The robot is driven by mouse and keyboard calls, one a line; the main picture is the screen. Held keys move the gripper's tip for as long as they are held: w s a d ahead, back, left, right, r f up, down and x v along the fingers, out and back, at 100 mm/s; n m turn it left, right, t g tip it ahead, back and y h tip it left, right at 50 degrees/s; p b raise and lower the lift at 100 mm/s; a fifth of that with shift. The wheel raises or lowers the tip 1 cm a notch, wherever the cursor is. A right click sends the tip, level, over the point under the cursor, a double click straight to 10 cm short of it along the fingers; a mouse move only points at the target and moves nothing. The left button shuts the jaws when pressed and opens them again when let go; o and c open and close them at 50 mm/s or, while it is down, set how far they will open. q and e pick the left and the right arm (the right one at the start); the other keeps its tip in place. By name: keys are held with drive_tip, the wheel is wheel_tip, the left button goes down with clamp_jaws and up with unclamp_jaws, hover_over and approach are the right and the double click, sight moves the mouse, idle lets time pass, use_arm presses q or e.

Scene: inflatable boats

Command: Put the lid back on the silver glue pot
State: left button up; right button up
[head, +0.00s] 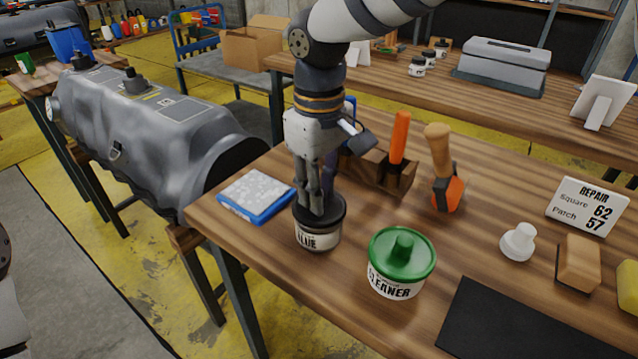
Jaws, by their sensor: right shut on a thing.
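The glue pot (318,240) stands upright near the left end of the wooden bench, its pale band marked "GLUE". A dark round lid (334,211) is at the top of the pot. My right gripper (316,204) points straight down over the pot and is shut on the lid, at its middle. The lid looks level with the pot's mouth, but I cannot tell whether it is fully seated. The fingers hide the part of the lid that they grip. My left gripper is not in view.
A green-lidded cleaner pot (396,282) stands close to the right of the glue pot. A blue-edged pad (256,196) lies to the left. Behind are a wooden tool block (372,168) and an orange-and-wood tool (446,185). A black mat (510,325) lies front right.

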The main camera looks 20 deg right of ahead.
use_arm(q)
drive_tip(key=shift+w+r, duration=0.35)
use_arm(e)
drive_tip(key=shift+r, duration=0.1)
idle(0.8)
use_arm(q)
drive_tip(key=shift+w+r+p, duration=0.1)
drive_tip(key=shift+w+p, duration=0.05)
drive_tip(key=shift+p, duration=0.2)
use_arm(e)
drive_tip(key=shift+f, duration=0.25)
idle(0.4)
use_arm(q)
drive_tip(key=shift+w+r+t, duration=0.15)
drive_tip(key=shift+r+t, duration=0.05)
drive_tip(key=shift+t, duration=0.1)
use_arm(e)
drive_tip(key=o, duration=1)
drive_tip(key=shift+c, duration=0.2)
drive_tip(key=shift+o, duration=0.6)
drive_tip(key=o, duration=0.4)
drive_tip(key=shift+c, duration=0.2)
